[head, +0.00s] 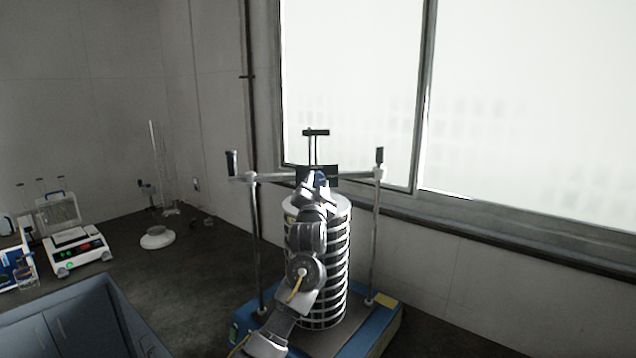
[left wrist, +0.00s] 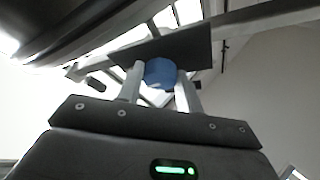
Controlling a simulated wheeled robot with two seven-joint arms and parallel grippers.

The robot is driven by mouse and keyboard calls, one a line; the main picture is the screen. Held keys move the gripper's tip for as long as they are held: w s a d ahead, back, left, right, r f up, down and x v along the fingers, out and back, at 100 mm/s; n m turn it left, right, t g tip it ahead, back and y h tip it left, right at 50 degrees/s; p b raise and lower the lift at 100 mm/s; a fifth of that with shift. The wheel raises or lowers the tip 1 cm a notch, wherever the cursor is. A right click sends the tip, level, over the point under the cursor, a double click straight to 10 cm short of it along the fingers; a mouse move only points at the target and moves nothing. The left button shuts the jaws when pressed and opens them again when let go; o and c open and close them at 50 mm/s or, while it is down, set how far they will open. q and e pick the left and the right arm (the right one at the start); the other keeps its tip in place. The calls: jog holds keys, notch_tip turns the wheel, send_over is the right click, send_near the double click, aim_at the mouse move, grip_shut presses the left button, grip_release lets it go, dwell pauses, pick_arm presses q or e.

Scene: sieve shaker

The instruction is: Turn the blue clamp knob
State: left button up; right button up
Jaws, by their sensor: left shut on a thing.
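The blue clamp knob (left wrist: 160,73) sits between the two fingers of my left gripper (left wrist: 160,88) in the left wrist view, just below a dark plate (left wrist: 165,48). In the head view my left gripper (head: 318,183) is at the top of the sieve stack, and the knob is mostly hidden behind it. My left gripper is shut on the knob. The sieve stack (head: 338,270) stands upright on the blue shaker base (head: 385,335), between two metal rods (head: 375,240) joined by a crossbar (head: 352,176). My right gripper is not in view.
A balance (head: 78,250) and a white round dish (head: 157,238) stand on the dark bench at left. A blue-grey bin (head: 130,325) is at the lower left. A window and wall rise close behind the shaker. The bench between the dish and the shaker is mostly clear.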

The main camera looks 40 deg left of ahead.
pick_arm(q)
jog(key=shift+r+m+h, duration=0.1)
jog(key=shift+m+h, duration=0.5)
jog(key=shift+m, duration=1)
jog(key=o, duration=1)
jog(key=shift+s, duration=0.1)
